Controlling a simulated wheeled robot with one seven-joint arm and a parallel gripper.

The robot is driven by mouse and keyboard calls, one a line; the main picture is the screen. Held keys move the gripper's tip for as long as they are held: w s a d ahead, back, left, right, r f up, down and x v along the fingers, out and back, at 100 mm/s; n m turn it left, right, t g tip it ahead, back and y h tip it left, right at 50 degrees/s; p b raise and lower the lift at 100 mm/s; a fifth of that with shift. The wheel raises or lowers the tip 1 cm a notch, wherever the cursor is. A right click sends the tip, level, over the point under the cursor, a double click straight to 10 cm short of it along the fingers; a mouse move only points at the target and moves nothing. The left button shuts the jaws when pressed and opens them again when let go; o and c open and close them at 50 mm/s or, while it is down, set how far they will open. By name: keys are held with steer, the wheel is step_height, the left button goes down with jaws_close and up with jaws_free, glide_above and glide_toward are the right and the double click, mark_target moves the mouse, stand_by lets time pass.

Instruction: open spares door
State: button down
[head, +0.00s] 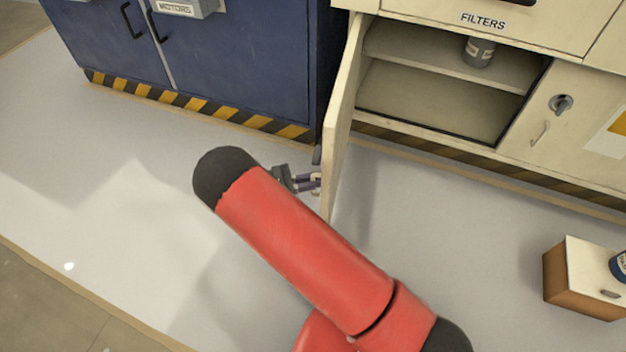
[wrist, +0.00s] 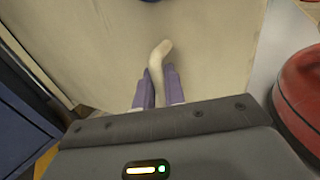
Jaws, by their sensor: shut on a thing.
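The cream cabinet door (head: 342,120) stands swung well out from the cabinet front, hinged on its left side; no spares label shows on it. Its outer face (wrist: 100,40) fills much of the wrist view. My gripper (head: 314,182) is at the door's outer side near its free end. In the wrist view, the purple fingers of my gripper (wrist: 157,88) are shut around the curved cream door handle (wrist: 159,58). In the head view the handle is small and partly hidden by the fingers.
The open compartment (head: 430,105) has a shelf with a grey canister (head: 479,52). A closed door (head: 570,120) is to its right. A blue cabinet (head: 240,60) stands left. A brown and cream box (head: 575,275) sits lower right. The pale floor (head: 100,210) on the left is clear.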

steer(key=c, duration=1.8)
jaws_free()
steer(key=shift+s, duration=0.15)
steer(key=shift+c, duration=0.2)
steer(key=shift+a, duration=0.15)
steer(key=v, duration=0.7)
steer(key=shift+a, duration=0.3)
steer(key=shift+s, duration=0.1)
